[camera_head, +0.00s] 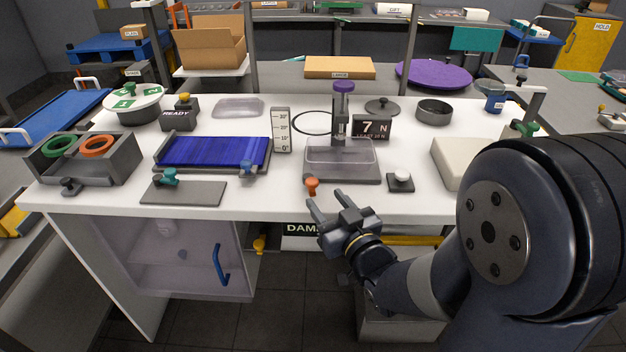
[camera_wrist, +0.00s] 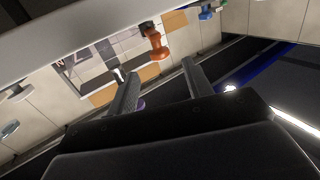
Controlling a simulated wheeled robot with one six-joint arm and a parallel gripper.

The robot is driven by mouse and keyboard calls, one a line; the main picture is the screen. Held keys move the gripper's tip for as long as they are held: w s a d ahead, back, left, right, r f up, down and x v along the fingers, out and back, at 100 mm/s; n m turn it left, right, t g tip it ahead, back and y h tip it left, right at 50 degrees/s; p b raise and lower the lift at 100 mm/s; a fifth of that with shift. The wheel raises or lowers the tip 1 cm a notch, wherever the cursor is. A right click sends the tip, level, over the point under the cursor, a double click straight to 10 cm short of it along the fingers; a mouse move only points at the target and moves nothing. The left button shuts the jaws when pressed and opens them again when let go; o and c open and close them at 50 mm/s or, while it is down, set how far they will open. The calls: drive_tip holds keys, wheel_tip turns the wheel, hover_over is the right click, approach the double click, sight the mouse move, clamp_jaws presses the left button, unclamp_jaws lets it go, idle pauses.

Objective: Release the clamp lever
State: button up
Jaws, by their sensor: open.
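A small orange lever (camera_head: 311,186) stands upright at the front edge of the grey base of a clear-boxed press (camera_head: 345,178), near the table's front edge. I cannot tell for certain that it is the clamp lever. My gripper (camera_head: 326,202) is open and empty, just in front of the table edge, close to the orange lever and a little to its right. In the wrist view the orange lever (camera_wrist: 156,46) shows just beyond the gap between my open fingertips (camera_wrist: 155,68), apart from them. A teal knob (camera_head: 168,177) and a blue clamp-like piece (camera_head: 247,168) stand further left.
The white table (camera_head: 250,198) has bare room along its front. A white-topped button (camera_head: 401,178) is right of the press. A blue-surfaced tray (camera_head: 215,139) lies left. A purple-knobbed column (camera_head: 343,100) rises behind the clear box. Below the table is a cabinet with a blue handle (camera_head: 220,265).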

sight(307, 180)
drive_tip(key=p+x, duration=0.1)
drive_tip(key=x, duration=0.8)
drive_tip(key=shift+w+a, duration=0.15)
drive_tip(key=shift+w, duration=0.15)
drive_tip(key=c, duration=1)
drive_tip(key=shift+a+f+m+t+h+b, duration=0.15)
drive_tip(key=shift+m+t+h+b, duration=0.35)
drive_tip(key=shift+b, duration=0.6)
drive_tip(key=shift+a+r+m+h+b, duration=0.2)
drive_tip(key=shift+m+h+b, duration=0.5)
drive_tip(key=shift+h+b, duration=0.4)
drive_tip(key=shift+h, duration=0.4)
drive_tip(key=o, duration=1)
